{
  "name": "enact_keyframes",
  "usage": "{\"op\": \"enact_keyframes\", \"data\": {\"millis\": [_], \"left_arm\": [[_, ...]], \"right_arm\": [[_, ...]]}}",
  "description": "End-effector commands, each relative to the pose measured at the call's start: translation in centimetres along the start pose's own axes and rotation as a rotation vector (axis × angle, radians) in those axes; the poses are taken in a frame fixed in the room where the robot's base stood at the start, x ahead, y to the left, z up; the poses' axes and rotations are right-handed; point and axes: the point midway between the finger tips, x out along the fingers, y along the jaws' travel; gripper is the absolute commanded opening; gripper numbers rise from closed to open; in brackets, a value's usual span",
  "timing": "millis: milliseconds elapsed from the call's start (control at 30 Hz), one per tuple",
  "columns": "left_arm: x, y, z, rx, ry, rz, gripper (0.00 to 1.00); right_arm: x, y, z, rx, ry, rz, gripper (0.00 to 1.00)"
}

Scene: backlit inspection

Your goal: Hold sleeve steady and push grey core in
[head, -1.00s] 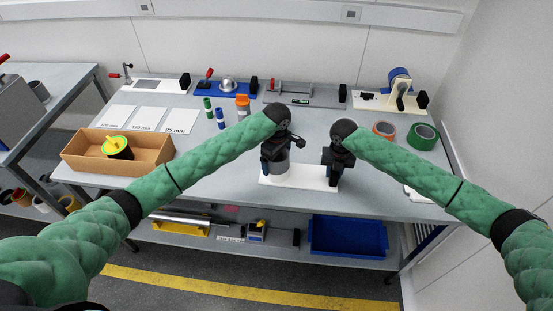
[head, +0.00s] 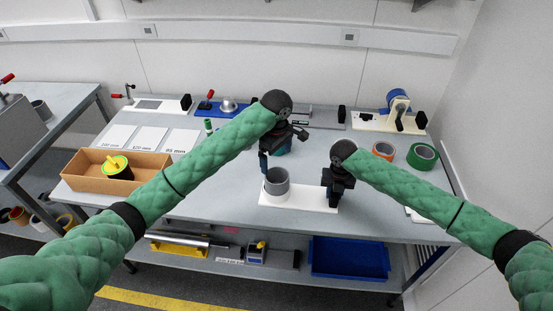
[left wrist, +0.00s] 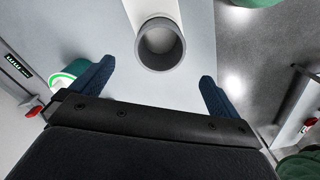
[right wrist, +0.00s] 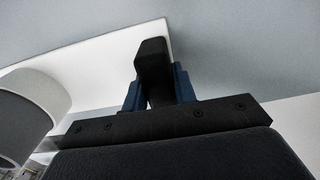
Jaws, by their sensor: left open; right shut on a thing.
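A grey hollow cylinder (head: 276,184) stands upright on a white board (head: 312,198) near the table's front; its open top faces up. It also shows in the left wrist view (left wrist: 160,62). I cannot tell sleeve and core apart in it. My left gripper (head: 270,156) is open and empty, above and behind the cylinder; in the left wrist view the cylinder lies beyond the gap between its fingertips (left wrist: 156,76). My right gripper (head: 334,198) is shut on a black block (right wrist: 152,62) at the board's right end, to the right of the cylinder.
A cardboard box (head: 90,180) with a yellow-topped spool stands at the left. Green tape (head: 422,156) and orange tape (head: 383,150) lie at the right. Fixtures line the back edge. A blue bin (head: 348,258) sits on the lower shelf.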

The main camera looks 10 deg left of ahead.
Motion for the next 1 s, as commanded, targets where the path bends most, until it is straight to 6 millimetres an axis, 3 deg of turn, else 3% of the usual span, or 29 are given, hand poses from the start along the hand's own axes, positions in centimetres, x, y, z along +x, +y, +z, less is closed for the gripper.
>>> {"op": "enact_keyframes", "data": {"millis": [133,167,333,533,667,833,1000], "left_arm": [[0.0,0.0,0.0,0.0,0.0,0.0,1.0],[0.0,0.0,0.0,0.0,0.0,0.0,0.96],[-1.2,0.5,-0.6,-0.003,0.011,0.015,0.63],[-3.4,0.9,-2.9,0.014,0.09,0.017,0.23],[-2.9,0.3,-3.1,0.058,0.109,-0.008,0.0],[-0.2,-0.6,-0.9,0.103,0.049,-0.028,0.0],[0.1,-0.1,0.2,0.104,-0.001,-0.001,0.0]], "right_arm": [[0.1,0.0,0.0,0.0,0.001,0.0,0.0],[0.1,0.0,0.0,0.0,0.001,0.0,0.0],[0.1,0.0,0.0,0.0,0.001,0.0,0.0],[0.1,0.0,0.0,0.0,0.001,0.0,0.0],[0.1,0.0,0.0,0.0,0.001,0.0,0.0],[0.1,0.0,0.0,0.0,0.001,0.0,0.0],[0.1,0.0,0.0,0.0,0.001,0.0,0.0]]}}
